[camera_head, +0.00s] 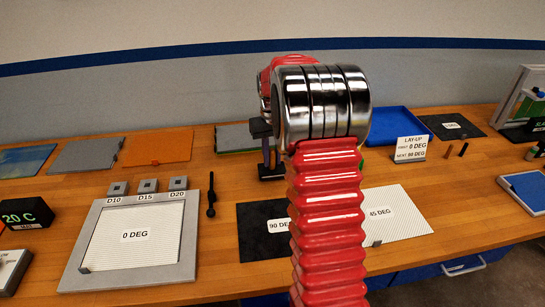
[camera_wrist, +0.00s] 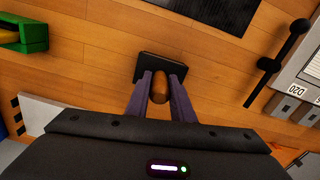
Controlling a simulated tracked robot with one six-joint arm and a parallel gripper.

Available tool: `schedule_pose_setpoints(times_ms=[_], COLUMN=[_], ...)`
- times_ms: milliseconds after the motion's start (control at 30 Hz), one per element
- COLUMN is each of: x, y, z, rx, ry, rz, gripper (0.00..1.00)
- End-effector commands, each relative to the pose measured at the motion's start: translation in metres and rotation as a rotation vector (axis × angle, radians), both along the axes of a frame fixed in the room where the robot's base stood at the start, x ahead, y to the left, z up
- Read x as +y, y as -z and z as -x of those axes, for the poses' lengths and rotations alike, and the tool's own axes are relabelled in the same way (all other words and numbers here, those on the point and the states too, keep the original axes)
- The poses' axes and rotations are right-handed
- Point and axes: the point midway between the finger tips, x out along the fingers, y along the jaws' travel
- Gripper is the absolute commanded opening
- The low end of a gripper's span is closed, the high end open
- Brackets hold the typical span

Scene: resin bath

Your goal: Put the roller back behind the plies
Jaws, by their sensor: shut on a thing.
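My gripper (camera_wrist: 160,92) points down and is shut on the brown, rounded handle of the roller (camera_wrist: 159,88). A flat dark block (camera_wrist: 147,65) shows just beyond the fingertips; I cannot tell whether it is part of the roller or a rest under it. In the head view, my gripper (camera_head: 268,160) is low over the table, behind the black 90 DEG ply (camera_head: 254,242). The white 45 DEG ply (camera_head: 400,212) lies to the right, partly behind my arm. The white 0 DEG ply (camera_head: 135,253) lies in a grey frame at left.
A thin black tool with round knobs (camera_head: 211,194) lies beside the frame. A blue tray (camera_head: 388,122) and a LAY-UP sign (camera_head: 410,148) stand right of my arm. A green holder (camera_wrist: 33,32) is near my gripper. Bare wood shows around the block.

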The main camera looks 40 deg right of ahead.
Motion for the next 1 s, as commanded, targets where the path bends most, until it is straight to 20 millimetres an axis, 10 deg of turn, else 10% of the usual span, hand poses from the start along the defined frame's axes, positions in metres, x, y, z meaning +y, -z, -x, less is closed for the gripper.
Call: schedule_pose_setpoints(times_ms=[133,167,400,1000], x=[0.0,0.0,0.0,0.0], y=[0.001,0.002,0.002,-0.029], z=[0.0,0.0,0.0,0.0], rx=[0.0,0.0,0.0,-0.003], ry=[0.0,0.0,0.0,0.0], rz=[0.0,0.0,0.0,0.002], gripper=[0.0,0.23,0.4,0.4])
